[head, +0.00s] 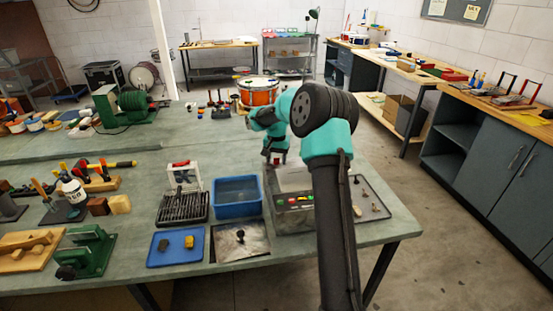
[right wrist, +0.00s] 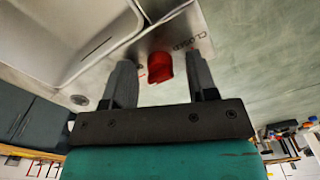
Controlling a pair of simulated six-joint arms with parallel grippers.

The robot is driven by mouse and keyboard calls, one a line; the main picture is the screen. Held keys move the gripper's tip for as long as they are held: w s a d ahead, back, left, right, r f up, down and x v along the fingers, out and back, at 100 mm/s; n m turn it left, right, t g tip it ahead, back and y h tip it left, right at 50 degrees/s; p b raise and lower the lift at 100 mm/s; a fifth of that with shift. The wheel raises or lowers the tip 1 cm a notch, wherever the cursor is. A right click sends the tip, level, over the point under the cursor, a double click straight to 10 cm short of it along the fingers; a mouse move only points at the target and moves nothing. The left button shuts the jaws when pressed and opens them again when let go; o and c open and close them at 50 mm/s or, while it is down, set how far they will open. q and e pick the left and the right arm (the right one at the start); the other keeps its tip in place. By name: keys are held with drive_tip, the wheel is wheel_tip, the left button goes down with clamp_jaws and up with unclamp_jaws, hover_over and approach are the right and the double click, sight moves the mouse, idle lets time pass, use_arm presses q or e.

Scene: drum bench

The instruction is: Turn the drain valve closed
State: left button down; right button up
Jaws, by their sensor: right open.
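The drain valve handle is a small red knob (right wrist: 159,68) on the metal side of a tank. My arm hides part of the tank there. My left gripper is not in view.
A blue bin (head: 238,211) and a black rack (head: 182,207) stand left of the tank. A tray of small parts (head: 368,196) lies to its right. An orange drum (head: 258,92) stands behind. The bench's right edge is close.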

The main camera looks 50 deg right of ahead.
drive_tip(key=c, duration=0.9)
